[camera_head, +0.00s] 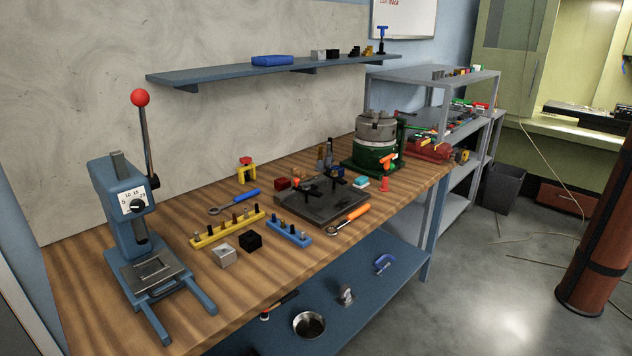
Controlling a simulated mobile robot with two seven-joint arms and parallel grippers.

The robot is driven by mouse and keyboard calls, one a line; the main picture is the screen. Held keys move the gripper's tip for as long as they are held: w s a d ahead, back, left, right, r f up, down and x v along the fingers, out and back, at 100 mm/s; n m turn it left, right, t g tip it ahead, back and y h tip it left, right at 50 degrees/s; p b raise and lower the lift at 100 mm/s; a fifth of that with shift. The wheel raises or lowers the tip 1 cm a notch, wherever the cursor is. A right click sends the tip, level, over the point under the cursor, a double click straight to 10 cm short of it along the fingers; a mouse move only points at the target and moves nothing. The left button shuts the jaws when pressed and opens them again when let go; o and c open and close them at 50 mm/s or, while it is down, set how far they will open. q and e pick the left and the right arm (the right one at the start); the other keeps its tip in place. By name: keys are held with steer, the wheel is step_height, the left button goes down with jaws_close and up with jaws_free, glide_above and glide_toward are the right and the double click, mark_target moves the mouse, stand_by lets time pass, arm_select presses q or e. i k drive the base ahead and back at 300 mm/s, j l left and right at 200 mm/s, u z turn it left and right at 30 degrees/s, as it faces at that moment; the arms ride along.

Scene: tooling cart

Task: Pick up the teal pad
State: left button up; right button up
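A small teal block with a pale side, which looks like the teal pad (361,183), lies at the right part of the wooden workbench (90,250). It is close to the right edge of a dark square plate (322,216) and in front of the green-based machine. It is small in the picture, and I cannot tell whether it touches the plate. Neither of my grippers shows in the head view.
A green machine with a grey chuck (377,128) stands behind the pad. A red cone-like piece (385,184) and an orange-handled tool (351,219) lie nearby. A blue arbor press (128,217) stands at the left. A shelf (215,74) hangs above the bench.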

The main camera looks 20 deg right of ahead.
mark_target(361, 182)
steer(key=i+l+u, duration=0.15)
steer(key=l+u, duration=0.15)
steer(key=u, duration=0.15)
steer(key=l+u, duration=0.8)
steer(key=l, duration=0.45)
steer(key=l+u, duration=0.1)
steer(key=l, duration=0.8)
steer(key=k+l+u, duration=0.15)
steer(key=l, duration=0.8)
